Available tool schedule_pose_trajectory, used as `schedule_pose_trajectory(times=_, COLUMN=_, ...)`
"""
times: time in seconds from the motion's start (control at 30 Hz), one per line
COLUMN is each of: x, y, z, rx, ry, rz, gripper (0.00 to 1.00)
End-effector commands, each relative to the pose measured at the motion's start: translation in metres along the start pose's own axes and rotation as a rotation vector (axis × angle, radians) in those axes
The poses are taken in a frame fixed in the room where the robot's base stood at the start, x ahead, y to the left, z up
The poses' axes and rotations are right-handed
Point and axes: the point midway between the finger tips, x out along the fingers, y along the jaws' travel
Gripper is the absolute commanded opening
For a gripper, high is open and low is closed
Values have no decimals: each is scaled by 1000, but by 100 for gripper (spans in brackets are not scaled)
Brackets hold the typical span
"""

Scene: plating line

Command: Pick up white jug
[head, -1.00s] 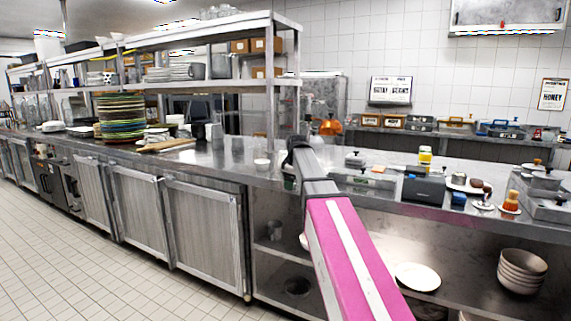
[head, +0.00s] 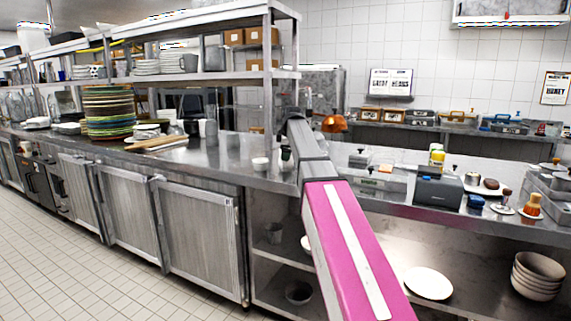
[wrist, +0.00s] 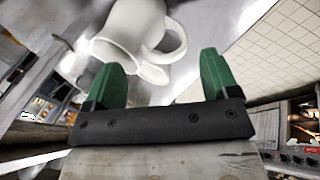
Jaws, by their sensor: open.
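The white jug (wrist: 128,32) fills the upper left of the wrist view, with its looped handle on the right side. My gripper (wrist: 160,62) has two green fingers spread apart with nothing held between them. In the head view a small white vessel (head: 260,164), likely the jug, stands on the steel counter. A green part of my gripper (head: 286,158) shows just right of it; the rest is hidden behind my arm.
The steel counter (head: 225,170) is clear around the white vessel. Stacked plates (head: 108,112) and a wooden board (head: 155,143) stand to the left. An upright shelf post (head: 268,100) rises behind. A dark box (head: 438,190) and small dishes sit to the right.

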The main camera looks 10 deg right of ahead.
Motion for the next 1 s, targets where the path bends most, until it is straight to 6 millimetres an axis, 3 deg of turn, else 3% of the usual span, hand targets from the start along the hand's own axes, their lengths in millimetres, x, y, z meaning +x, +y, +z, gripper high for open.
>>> schedule_pose_trajectory(times=0.27, x=20, y=0, z=0, rx=1, ry=0, rz=0, gripper=81)
schedule_pose_trajectory(times=0.6, x=63, y=0, z=0, rx=1, ry=0, rz=-1, gripper=81)
schedule_pose_trajectory(times=0.83, x=65, y=0, z=0, rx=1, ry=0, rz=0, gripper=81)
schedule_pose_trajectory(times=0.87, x=65, y=0, z=0, rx=1, ry=0, rz=0, gripper=74)
schedule_pose_trajectory(times=1.0, x=65, y=0, z=0, rx=1, ry=0, rz=0, gripper=29)
